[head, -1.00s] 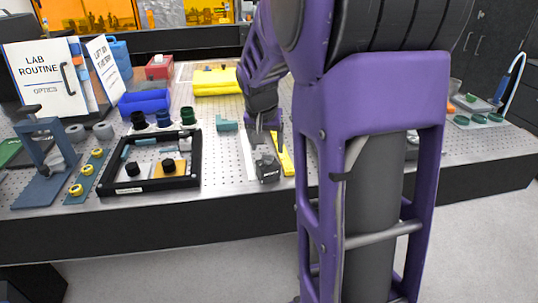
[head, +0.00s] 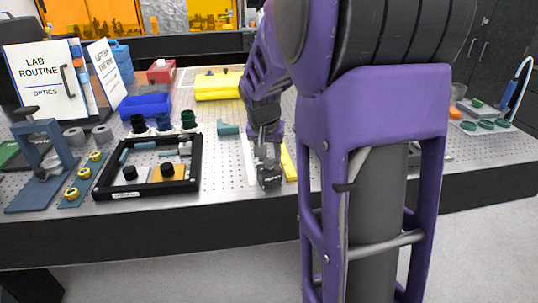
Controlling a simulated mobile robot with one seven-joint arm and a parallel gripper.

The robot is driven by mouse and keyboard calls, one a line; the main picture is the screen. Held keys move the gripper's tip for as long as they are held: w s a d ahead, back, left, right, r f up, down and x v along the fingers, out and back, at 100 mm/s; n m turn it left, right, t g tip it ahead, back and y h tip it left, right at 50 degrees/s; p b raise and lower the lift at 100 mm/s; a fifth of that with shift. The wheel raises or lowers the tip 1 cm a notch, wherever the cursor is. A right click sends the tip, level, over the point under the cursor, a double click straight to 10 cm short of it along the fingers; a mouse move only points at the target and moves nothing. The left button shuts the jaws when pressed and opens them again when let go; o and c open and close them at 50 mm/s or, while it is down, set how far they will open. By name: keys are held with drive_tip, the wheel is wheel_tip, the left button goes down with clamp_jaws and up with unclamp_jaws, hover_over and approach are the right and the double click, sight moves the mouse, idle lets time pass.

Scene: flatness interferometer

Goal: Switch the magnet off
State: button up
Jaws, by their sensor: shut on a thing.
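The magnet (head: 270,177) is a small dark grey block with a label on its front face. It stands near the front edge of the perforated optical table, on or beside a pale strip and next to a yellow bar (head: 289,165). My gripper (head: 266,156) comes down from above and is shut on the top part of the magnet. The fingertips and the magnet's switch are too small and partly hidden, so I cannot tell the switch's position.
A black-framed tray (head: 148,190) with small parts lies to the left. A teal angle block (head: 228,129) and a yellow case (head: 219,86) stand behind. A blue bin (head: 145,105) is farther left. Bare perforated table (head: 222,165) lies between the tray and magnet.

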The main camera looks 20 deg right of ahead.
clamp_jaws()
drive_tip(key=shift+n, duration=0.3)
drive_tip(key=shift+d+r+n+t+y+p, duration=0.15)
drive_tip(key=shift+n+t+y+p, duration=0.25)
drive_tip(key=shift+n+p, duration=0.6)
drive_tip(key=shift+n+y, duration=0.7)
drive_tip(key=shift+n, duration=1.1)
drive_tip(key=o, duration=1.1)
unclamp_jaws()
drive_tip(key=shift+c, duration=0.2)
